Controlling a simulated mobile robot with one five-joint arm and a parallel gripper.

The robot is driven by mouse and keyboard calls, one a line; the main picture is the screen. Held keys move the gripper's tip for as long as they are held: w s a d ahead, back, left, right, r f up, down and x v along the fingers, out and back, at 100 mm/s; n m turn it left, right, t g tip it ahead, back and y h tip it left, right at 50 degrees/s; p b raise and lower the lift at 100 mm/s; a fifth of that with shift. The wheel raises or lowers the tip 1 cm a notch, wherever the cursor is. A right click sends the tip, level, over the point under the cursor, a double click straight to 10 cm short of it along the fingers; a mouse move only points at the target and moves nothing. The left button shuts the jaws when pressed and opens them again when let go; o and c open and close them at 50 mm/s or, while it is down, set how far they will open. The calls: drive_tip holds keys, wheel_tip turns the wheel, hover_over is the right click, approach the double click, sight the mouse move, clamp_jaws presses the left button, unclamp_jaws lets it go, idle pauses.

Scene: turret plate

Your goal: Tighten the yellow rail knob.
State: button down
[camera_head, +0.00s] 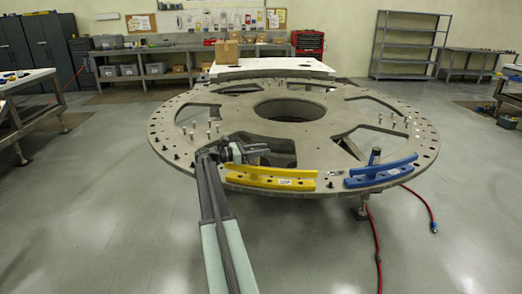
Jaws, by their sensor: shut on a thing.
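The yellow rail (265,182) lies near the front rim of the large grey turret plate (169,129), with a small white label on its face. My gripper (250,153) is just behind the yellow rail's left half, low over the plate. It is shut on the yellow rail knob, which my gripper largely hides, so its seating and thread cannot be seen. My arm reaches in from the bottom of the view.
Several pegs stand on the plate at left and right. Large openings cut the plate. A red hose (375,235) lies on the floor at right; the left floor is clear.

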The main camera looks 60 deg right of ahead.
drive_tip(key=shift+s+m+g+y, duration=0.1)
drive_tip(key=shift+m+g+y, duration=0.5)
drive_tip(key=shift+g+y, duration=0.1)
drive_tip(key=shift+s+a, duration=0.1)
drive_tip(key=c, duration=1)
unclamp_jaws()
drive_tip(key=shift+o, duration=0.2)
drive_tip(key=v, duration=0.8)
